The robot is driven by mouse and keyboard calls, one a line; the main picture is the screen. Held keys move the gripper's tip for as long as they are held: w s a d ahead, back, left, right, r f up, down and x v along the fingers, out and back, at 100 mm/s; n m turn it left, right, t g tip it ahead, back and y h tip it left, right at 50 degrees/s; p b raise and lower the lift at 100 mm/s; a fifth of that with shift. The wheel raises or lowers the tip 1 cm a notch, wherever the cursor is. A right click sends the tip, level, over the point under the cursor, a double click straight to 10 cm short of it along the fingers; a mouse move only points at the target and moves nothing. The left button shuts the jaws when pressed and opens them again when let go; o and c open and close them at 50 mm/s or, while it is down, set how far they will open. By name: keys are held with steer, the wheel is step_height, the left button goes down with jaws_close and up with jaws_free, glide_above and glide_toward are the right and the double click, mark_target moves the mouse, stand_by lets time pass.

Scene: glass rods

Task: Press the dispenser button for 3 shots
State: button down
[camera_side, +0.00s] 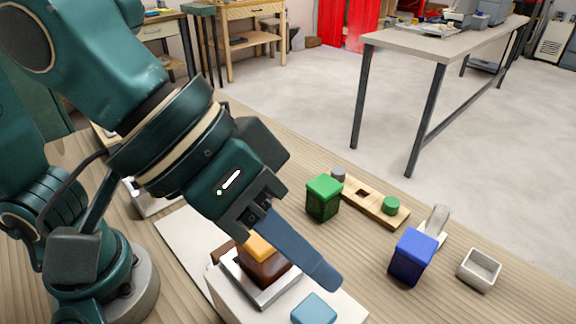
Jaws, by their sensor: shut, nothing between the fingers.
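The dispenser appears to be the pale box (345,311) at the bottom centre, cut off by the picture's lower edge. A light blue button (314,308) sits on its top. A brown block with an orange top (262,248) stands on a metal plate (272,293) on the same box, partly hidden behind my fingers. My gripper (328,277) is shut and empty, its blue-grey fingers slanting down to the right. In the picture the fingertips lie just above the button, and a gap shows between them. I cannot tell the exact height.
On the wooden table (450,304) to the right are a green-lidded container (323,198), a wooden strip with a green knob (360,195), a blue container (412,257), a clear piece on a white base (437,222) and a small open grey box (479,270).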

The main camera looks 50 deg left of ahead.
step_height(320, 180, up, 4)
steer(key=shift+f, duration=0.1)
stand_by(0.4)
glide_toward(333, 318)
steer(key=shift+x, duration=2.45)
steer(key=shift+w+d, duration=0.1)
steer(key=shift+w, duration=0.05)
steer(key=shift+f, duration=0.3)
